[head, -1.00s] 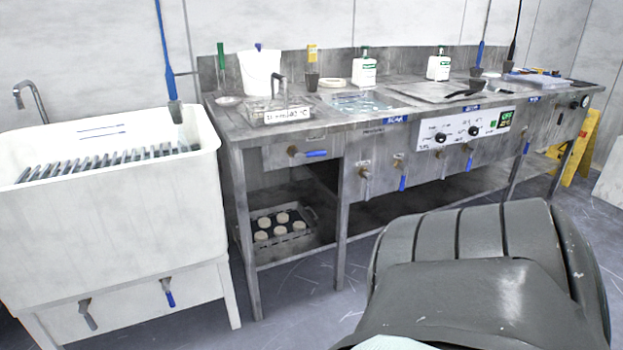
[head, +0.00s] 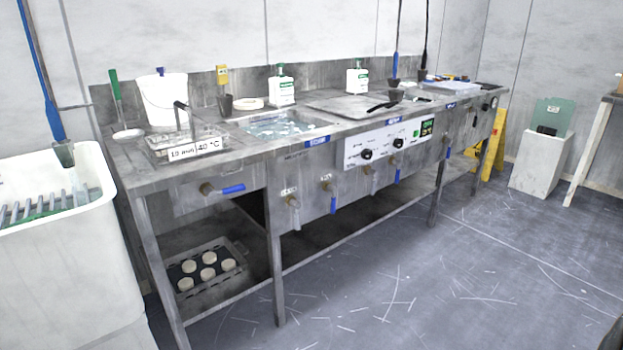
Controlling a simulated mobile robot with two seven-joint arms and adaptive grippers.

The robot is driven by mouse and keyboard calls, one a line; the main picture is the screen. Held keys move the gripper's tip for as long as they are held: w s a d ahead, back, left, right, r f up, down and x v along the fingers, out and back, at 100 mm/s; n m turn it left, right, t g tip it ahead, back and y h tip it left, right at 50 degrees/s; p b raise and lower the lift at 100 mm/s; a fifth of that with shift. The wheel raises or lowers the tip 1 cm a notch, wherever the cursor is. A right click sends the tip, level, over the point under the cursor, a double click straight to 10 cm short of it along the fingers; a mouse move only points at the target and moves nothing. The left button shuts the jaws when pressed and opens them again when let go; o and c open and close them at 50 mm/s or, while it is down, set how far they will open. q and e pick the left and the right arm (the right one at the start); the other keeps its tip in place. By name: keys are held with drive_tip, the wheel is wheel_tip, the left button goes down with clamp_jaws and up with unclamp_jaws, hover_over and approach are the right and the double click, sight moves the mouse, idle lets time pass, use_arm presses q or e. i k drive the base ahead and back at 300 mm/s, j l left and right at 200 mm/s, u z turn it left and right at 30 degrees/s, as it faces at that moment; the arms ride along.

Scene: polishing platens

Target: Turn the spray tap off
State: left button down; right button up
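Several lever taps line the front of the steel bench, and I cannot tell from the small labels which is the spray tap. At the left end, a tap with a blue lever (head: 232,189) has its lever lying sideways. Further right, one tap with a grey lever (head: 294,215) and one with a blue lever (head: 333,204) point down. Under the control panel, another blue lever (head: 397,176) hangs down beside a grey-levered tap (head: 368,181). A small blue lever (head: 447,152) sits further right. Neither of my grippers is in view.
The steel bench (head: 300,158) carries a water-filled basin (head: 272,127), a white bucket (head: 162,98) and bottles. A white tub (head: 80,255) stands at the left. The floor before the bench is clear.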

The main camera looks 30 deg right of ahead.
sight(229, 191)
drive_tip(key=i+z, duration=0.4)
drive_tip(key=i, duration=0.25)
drive_tip(key=i+j+z, duration=0.2)
drive_tip(key=i+z, duration=0.2)
drive_tip(key=i, duration=0.25)
drive_tip(key=k+j+z, duration=0.2)
drive_tip(key=j, duration=0.15)
